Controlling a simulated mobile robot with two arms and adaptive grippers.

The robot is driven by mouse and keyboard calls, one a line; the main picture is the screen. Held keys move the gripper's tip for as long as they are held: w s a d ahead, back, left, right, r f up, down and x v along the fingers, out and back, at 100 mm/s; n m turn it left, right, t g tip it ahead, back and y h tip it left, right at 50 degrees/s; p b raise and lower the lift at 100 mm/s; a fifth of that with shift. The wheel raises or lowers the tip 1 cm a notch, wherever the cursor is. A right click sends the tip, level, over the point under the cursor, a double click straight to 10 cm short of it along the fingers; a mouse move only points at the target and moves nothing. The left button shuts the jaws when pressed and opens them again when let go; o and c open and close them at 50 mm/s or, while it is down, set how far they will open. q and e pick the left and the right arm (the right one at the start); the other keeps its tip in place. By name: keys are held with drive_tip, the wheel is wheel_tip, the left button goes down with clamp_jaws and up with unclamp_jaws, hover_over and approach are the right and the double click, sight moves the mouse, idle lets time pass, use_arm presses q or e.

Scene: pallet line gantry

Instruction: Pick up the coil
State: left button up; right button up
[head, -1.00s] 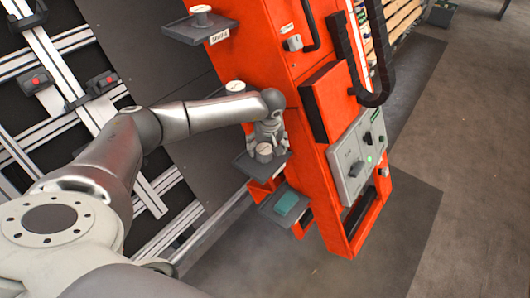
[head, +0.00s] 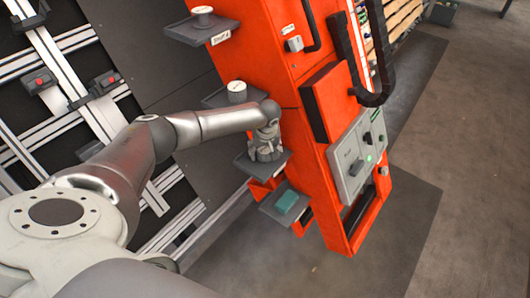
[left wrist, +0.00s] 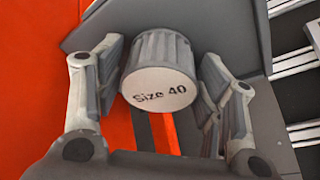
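A grey ribbed cylinder (left wrist: 160,72) with a white end face reading "Size 40" is between the fingers of my left gripper (left wrist: 162,85) in the left wrist view. No label marks it as the coil. The fingers are open on either side of it, with narrow gaps showing. In the head view my left gripper (head: 265,148) is over the small grey shelf (head: 281,160) on the orange cabinet's side and hides most of the cylinder. A white spool-like piece (head: 202,14) and a white-topped piece (head: 237,90) stand on higher shelves. My right gripper is out of view.
The orange cabinet (head: 280,62) stands right beside my left gripper, with a grey control panel (head: 357,155) on it. A teal block (head: 287,201) lies on a lower shelf (head: 270,208). A dark panel and light rails (head: 60,100) are at left.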

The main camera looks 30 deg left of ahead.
use_arm(q)
drive_tip(key=c, duration=0.7)
drive_tip(key=shift+c, duration=0.5)
drive_tip(key=shift+w+r, duration=0.1)
drive_tip(key=shift+r, duration=0.1)
